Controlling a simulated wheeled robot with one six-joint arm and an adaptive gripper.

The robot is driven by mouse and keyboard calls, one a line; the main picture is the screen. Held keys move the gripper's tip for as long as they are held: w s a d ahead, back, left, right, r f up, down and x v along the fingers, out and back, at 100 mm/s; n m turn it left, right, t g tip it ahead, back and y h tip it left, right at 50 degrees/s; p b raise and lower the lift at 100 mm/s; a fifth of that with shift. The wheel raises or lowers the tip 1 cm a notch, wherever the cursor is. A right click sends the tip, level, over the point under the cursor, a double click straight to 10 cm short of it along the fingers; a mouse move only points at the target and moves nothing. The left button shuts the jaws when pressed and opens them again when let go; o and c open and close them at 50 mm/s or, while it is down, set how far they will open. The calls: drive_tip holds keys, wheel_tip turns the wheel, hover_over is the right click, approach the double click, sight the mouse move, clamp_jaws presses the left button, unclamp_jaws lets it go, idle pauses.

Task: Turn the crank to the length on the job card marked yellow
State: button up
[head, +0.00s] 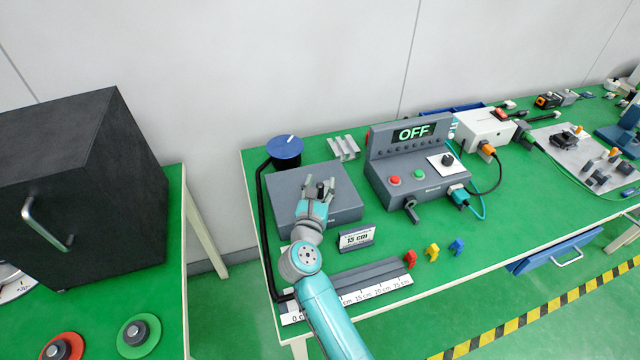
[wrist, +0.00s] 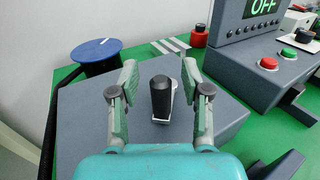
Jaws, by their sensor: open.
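My gripper (head: 319,188) is open above the grey box (head: 350,201) in the head view. In the wrist view its two fingers (wrist: 160,78) stand apart on either side of the crank's black knob (wrist: 161,97), with a pale crank arm partly showing under it. I see a gap on both sides of the knob. In the head view my gripper mostly hides the crank. A job card (head: 356,239) reading 15 cm stands in front of the box; its upper line is too small to read. A scale strip (head: 372,293) with cm marks lies at the front, partly behind my arm.
A blue-topped spool (head: 285,148) stands behind the box, with a black cable (head: 265,225) running forward along the left. Small red (head: 410,259), yellow (head: 432,252) and blue (head: 457,246) pieces lie right of the scale. A control unit (head: 420,185) showing OFF stands to the right.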

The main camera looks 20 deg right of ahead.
drive_tip(key=shift+w+d, duration=0.1)
drive_tip(key=shift+w, duration=0.1)
clamp_jaws()
idle(0.3)
